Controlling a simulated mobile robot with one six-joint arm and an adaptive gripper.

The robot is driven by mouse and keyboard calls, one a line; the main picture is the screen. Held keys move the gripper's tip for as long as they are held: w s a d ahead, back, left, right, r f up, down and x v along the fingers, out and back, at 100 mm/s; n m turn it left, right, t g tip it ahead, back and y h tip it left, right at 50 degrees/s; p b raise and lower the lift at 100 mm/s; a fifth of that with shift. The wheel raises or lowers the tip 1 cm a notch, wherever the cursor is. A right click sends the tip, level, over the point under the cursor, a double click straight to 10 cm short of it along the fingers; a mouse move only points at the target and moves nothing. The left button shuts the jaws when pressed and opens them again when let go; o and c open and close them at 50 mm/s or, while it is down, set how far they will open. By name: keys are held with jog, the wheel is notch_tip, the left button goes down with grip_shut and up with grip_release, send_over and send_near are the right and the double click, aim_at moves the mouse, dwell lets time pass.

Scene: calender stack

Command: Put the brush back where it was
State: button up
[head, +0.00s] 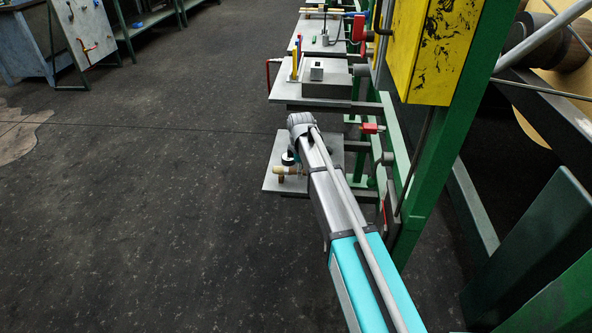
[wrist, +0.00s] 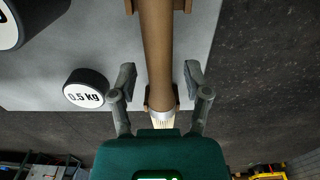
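The brush (wrist: 157,50) has a brown wooden handle, a metal ferrule and pale bristles. In the wrist view it runs from the top edge down to my gripper's palm, over small brown supports on a grey plate (wrist: 100,30). My gripper (wrist: 159,78) is open, one finger on each side of the handle, with a gap showing on both sides. In the head view a tan end, likely the brush (head: 279,170), shows at the left of the low grey shelf (head: 272,186). My arm hides the gripper there.
A black-and-white 0.5 kg weight (wrist: 86,90) stands left of the brush, with a larger weight (wrist: 10,25) beyond. Higher grey shelves (head: 285,98) with small items, a yellow panel (head: 418,50) and green frame posts (head: 440,150) are nearby. Open dark floor lies left.

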jog(key=shift+r, duration=0.15)
notch_tip(320, 180, up, 13)
jog(key=p, duration=1.3)
dwell(0.3)
dwell(0.7)
jog(key=s+d+m, duration=1.7)
jog(key=s+d, duration=0.4)
jog(key=s, duration=0.5)
jog(key=shift+d+m, duration=0.3)
jog(key=shift+m, duration=0.1)
